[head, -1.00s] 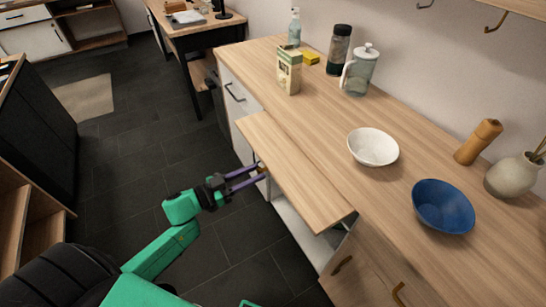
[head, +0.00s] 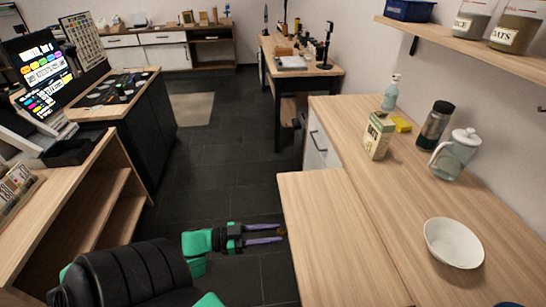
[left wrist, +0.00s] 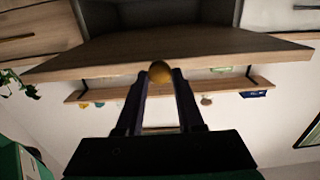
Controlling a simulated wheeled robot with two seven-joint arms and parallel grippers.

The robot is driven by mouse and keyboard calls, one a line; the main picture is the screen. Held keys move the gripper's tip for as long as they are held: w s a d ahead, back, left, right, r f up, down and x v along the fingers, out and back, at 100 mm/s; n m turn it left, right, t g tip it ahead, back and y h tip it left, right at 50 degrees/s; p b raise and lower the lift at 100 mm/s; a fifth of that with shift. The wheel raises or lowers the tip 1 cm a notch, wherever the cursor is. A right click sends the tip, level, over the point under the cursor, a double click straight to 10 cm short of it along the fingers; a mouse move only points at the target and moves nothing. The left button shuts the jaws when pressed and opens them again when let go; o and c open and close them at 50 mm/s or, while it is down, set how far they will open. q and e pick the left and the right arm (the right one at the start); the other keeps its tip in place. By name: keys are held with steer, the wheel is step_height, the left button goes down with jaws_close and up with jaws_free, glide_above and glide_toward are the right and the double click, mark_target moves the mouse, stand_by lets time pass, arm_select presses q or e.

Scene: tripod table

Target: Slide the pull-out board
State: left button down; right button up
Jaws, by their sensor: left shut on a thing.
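The pull-out board (head: 335,235) is a light wood panel that sticks out from under the counter top, towards the left in the head view. A small brass-coloured knob (left wrist: 160,72) sits on its front edge. My left gripper (head: 278,233) is level with that edge, its purple fingers pointing right. In the left wrist view my left gripper (left wrist: 160,84) has its fingertips closed around the knob, and the board (left wrist: 95,62) spans the picture behind it. My right gripper is not in view.
The counter top (head: 400,205) carries a white bowl (head: 453,243), a glass jug (head: 456,155), a dark jar (head: 435,126), a carton (head: 377,136) and a bottle (head: 391,93). The dark floor (head: 220,175) left of the board is clear. A wooden shelf unit (head: 85,215) stands left.

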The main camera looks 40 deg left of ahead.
arm_select(q)
steer(key=c, duration=0.6)
jaws_free()
steer(key=shift+o, duration=0.2)
steer(key=b+v, duration=0.2)
steer(key=v, duration=1.2)
steer(key=shift+s, duration=0.25)
steer(key=shift+a, duration=0.15)
